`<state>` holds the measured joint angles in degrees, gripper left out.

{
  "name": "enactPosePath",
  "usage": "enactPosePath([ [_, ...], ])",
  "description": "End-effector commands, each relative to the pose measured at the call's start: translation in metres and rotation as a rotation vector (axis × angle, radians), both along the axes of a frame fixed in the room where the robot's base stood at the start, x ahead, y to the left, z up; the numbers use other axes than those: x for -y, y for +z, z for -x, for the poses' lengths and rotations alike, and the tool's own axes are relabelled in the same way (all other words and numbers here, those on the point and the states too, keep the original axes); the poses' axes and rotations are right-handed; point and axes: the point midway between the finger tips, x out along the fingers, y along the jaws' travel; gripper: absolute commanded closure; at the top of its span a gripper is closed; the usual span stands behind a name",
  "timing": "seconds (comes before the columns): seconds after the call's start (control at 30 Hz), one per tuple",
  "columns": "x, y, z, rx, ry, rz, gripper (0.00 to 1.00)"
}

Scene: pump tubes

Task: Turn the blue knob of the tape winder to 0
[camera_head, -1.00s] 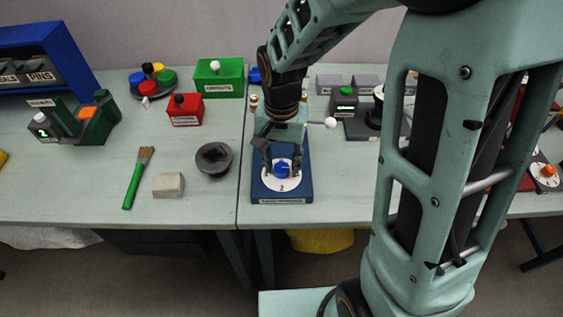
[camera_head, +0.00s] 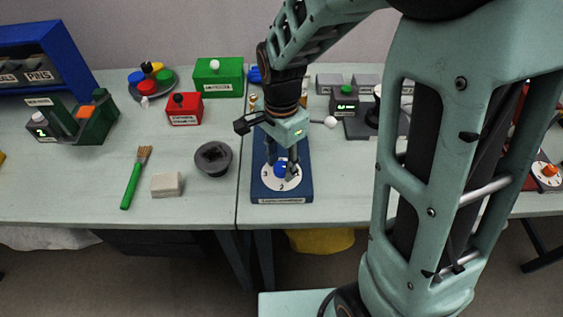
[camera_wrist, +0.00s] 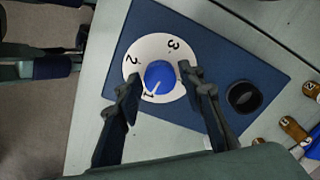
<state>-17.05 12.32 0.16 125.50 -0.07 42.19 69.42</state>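The tape winder (camera_head: 262,190) is a dark blue flat box at the middle of the bench. Its blue knob (camera_head: 282,169) sits on a white numbered dial (camera_head: 268,182). In the wrist view the knob (camera_wrist: 160,76) has a pale pointer line towards the 1, while 2 and 3 show farther round the dial (camera_wrist: 140,56). No 0 can be made out. My gripper (camera_head: 281,164) is down over the dial. In the wrist view the fingers (camera_wrist: 160,78) stand apart on either side of the knob, with small gaps visible.
A dark round part (camera_wrist: 243,97) sits on the winder beside the dial. A dark grey round holder (camera_head: 213,160), a pale block (camera_head: 167,185) and a green brush (camera_head: 135,180) lie to the left. Red (camera_head: 184,110) and green (camera_head: 218,78) boxes stand behind.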

Motion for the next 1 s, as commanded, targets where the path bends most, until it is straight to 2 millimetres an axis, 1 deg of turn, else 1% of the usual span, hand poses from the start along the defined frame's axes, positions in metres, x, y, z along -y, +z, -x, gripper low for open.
enactPosePath([
  [0.13,-0.0002,0.0002,0.0,0.0,-0.073,0.0,0.64],
  [0.33,-0.0004,0.0006,0.0002,-0.001,-0.271,-0.001,0.64],
  [0.57,-0.0003,0.0006,0.0001,0.0,-0.384,0.0,0.64],
  [0.8,-0.0004,0.0013,0.0002,0.0,-0.611,0.0,0.64],
  [1.0,0.0001,0.0013,0.0002,-0.001,-0.708,0.001,0.64],
])
